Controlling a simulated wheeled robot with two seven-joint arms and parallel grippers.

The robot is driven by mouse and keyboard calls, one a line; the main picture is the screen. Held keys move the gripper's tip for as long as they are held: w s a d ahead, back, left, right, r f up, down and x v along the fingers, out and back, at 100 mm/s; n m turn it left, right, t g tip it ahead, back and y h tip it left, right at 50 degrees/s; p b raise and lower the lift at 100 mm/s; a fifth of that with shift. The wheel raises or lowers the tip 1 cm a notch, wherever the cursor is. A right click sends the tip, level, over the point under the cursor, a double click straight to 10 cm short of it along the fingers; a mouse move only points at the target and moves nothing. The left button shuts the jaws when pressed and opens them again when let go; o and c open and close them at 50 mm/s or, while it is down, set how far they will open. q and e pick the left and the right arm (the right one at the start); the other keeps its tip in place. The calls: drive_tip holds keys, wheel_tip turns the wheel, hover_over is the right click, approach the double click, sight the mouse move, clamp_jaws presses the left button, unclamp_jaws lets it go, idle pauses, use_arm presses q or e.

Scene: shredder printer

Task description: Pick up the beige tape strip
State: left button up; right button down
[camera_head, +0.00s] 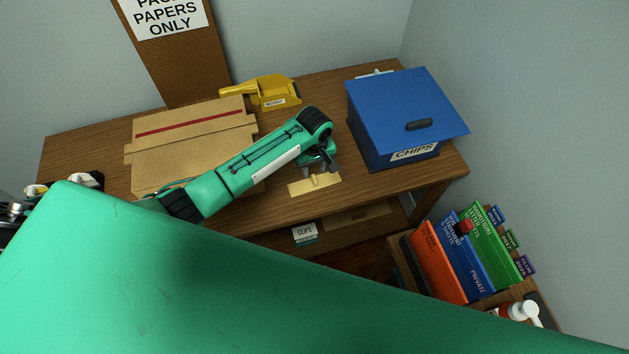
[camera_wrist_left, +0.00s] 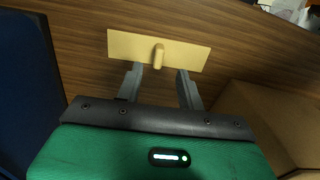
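The beige tape strip (camera_head: 314,184) lies flat on the wooden table near its front edge, left of the blue box. It also shows in the left wrist view (camera_wrist_left: 185,48), with a small raised tab at its middle. My left gripper (camera_head: 318,172) is just above the strip. In the left wrist view the left gripper's two fingers (camera_wrist_left: 158,80) are apart, with the tab ahead between them and nothing held. I cannot tell in these frames if a finger touches the strip. My right gripper is not in view.
A blue box (camera_head: 395,105) labelled CHIPS stands right of the strip. Below right are binders (camera_head: 440,262). A CLIPS box (camera_head: 305,233) sits under the table front.

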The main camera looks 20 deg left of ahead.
sight(314, 178)
use_arm(q)
drive_tip(key=shift+w+f+p, duration=0.15)
drive_tip(key=shift+f+p, duration=0.5)
drive_tip(key=shift+f, duration=1.95)
clamp_jaws()
